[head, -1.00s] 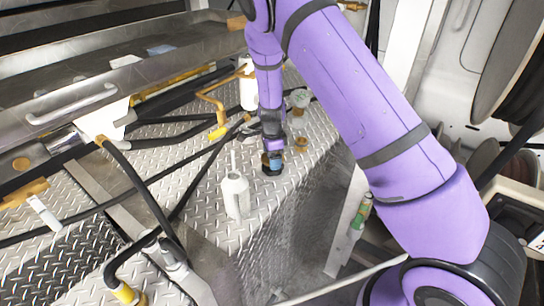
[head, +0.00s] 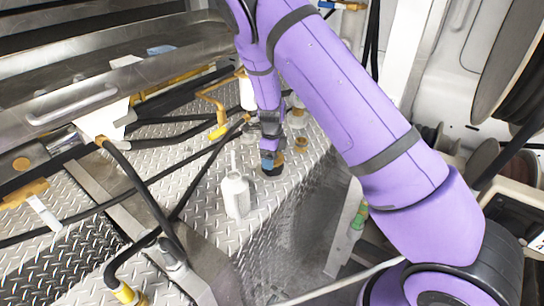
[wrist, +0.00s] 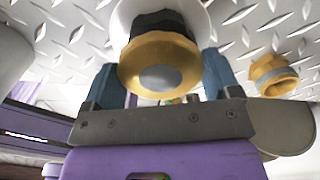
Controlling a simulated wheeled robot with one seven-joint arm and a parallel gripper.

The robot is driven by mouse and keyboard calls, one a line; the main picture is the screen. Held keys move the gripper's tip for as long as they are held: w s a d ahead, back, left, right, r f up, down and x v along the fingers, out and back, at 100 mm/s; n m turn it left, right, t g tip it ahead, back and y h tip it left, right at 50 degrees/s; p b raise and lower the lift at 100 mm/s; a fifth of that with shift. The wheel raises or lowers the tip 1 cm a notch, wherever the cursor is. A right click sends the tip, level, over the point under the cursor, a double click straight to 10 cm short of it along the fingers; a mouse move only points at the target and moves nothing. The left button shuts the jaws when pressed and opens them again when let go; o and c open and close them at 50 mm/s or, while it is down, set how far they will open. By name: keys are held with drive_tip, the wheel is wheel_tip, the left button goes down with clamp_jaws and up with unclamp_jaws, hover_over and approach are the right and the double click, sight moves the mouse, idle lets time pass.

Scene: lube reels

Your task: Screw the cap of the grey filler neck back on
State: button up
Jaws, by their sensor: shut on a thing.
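My gripper (head: 271,163) points down at the deck and is shut on a round brass-coloured cap with a grey disc on top (wrist: 160,65). Its blue fingers stand on either side of the cap in the wrist view. A black part (wrist: 160,22) shows right behind the cap, with a pale round surface beyond it. The head view shows a dark round base (head: 268,171) under my fingertips. I cannot tell whether the cap touches the black part or is threaded on it. A second brass fitting with a grey band (wrist: 273,75) stands apart to the right.
A white bottle-like container (head: 236,195) stands on the diamond-plate deck, front left of my gripper. A brass ring (head: 301,144) is close on the right. Black hoses (head: 150,190) and a yellow-handled pipe (head: 215,115) lie left. The deck drops off at the right.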

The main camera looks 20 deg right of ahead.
drive_tip(key=shift+m, duration=0.4)
drive_tip(key=o, duration=0.8)
drive_tip(key=shift+r, duration=0.1)
drive_tip(key=shift+r, duration=2.9)
